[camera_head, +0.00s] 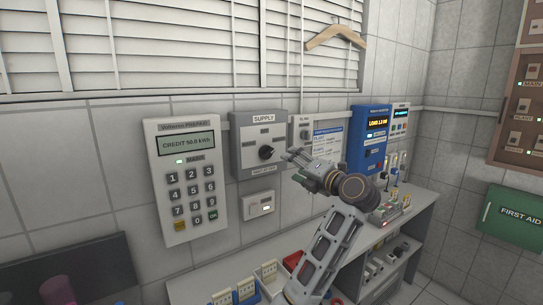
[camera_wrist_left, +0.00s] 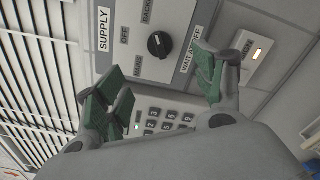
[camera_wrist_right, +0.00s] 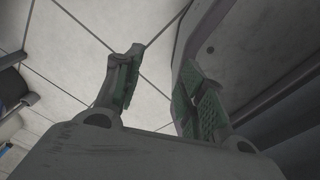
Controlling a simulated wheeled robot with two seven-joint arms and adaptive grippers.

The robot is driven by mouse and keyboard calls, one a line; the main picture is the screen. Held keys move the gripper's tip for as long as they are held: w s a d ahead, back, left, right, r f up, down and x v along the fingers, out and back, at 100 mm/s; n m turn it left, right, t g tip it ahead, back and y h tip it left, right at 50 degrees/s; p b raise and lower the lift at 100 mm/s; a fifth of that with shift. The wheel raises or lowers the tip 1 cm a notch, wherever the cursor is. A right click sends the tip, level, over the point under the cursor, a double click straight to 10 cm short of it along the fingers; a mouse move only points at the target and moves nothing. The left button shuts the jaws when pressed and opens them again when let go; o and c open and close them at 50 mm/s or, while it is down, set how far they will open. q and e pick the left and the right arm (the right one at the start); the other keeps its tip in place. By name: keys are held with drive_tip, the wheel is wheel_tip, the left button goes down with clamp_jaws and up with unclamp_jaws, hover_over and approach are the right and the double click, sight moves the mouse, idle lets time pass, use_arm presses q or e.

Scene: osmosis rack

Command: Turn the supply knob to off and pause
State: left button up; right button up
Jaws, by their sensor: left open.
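The supply panel (camera_head: 246,133) is a grey box on the tiled wall, with a round black knob (camera_head: 266,153) at its middle. In the left wrist view the knob (camera_wrist_left: 159,45) shows near the OFF, MAINS and BACKUP labels; I cannot tell surely which label it points to. My left gripper (camera_head: 296,167) is just right of the knob in the head view, apart from it. Its green-padded fingers (camera_wrist_left: 160,92) are spread and empty, with the knob beyond the gap between them. My right gripper (camera_wrist_right: 162,86) is open and empty, facing pale tiles.
A prepaid meter with a keypad (camera_head: 185,180) hangs left of the panel. A small white switch box (camera_head: 258,205) is below it. A blue unit (camera_head: 369,138) is to the right, above a bench (camera_head: 425,208) with small items. A hanger (camera_head: 335,36) hangs above.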

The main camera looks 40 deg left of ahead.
use_arm(q)
approach(270, 154)
drive_tip(key=a, duration=0.3)
drive_tip(key=x, duration=0.2)
drive_tip(key=w+b+x, duration=0.1)
drive_tip(key=x, duration=0.2)
drive_tip(key=shift+d, duration=0.15)
drive_tip(key=shift+x, duration=0.75)
use_arm(e)
drive_tip(key=shift+s+d+f, duration=0.15)
drive_tip(key=shift+f, duration=0.4)
